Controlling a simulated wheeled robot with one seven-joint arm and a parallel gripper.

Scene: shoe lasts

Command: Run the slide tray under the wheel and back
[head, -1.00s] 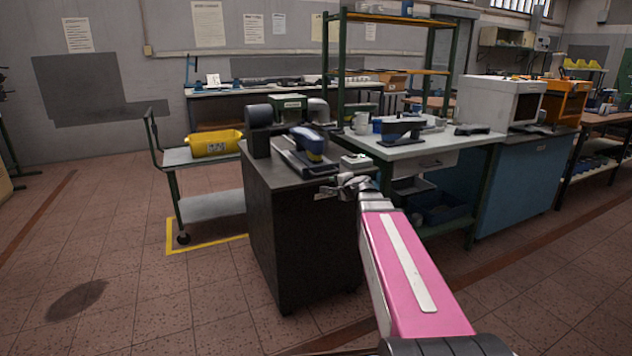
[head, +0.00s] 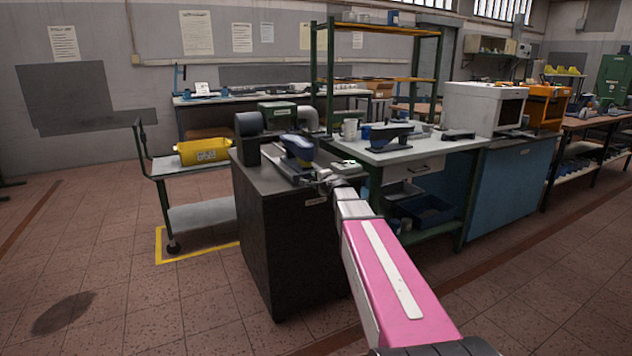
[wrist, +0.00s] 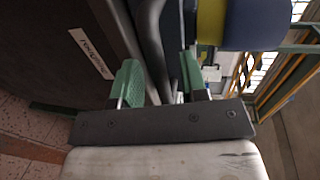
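The slide tray (head: 279,167) lies on top of the dark cabinet (head: 290,235) and carries a blue shoe last (head: 297,150). The last also shows in the wrist view (wrist: 258,22), with a yellow-green part beside it. The dark round wheel (head: 248,124) belongs to the machine behind the tray. My gripper (head: 325,178) is at the near right end of the tray, by the cabinet's top edge. In the wrist view its two green fingers (wrist: 160,80) stand apart. A dark curved bar (wrist: 152,35) runs between them; I cannot tell whether they touch it.
A small pale box with a green spot (head: 345,166) sits right of the tray. A workbench (head: 400,153) with a stand and mugs adjoins at right. A trolley with a yellow bin (head: 204,152) stands at left. The floor in front is clear.

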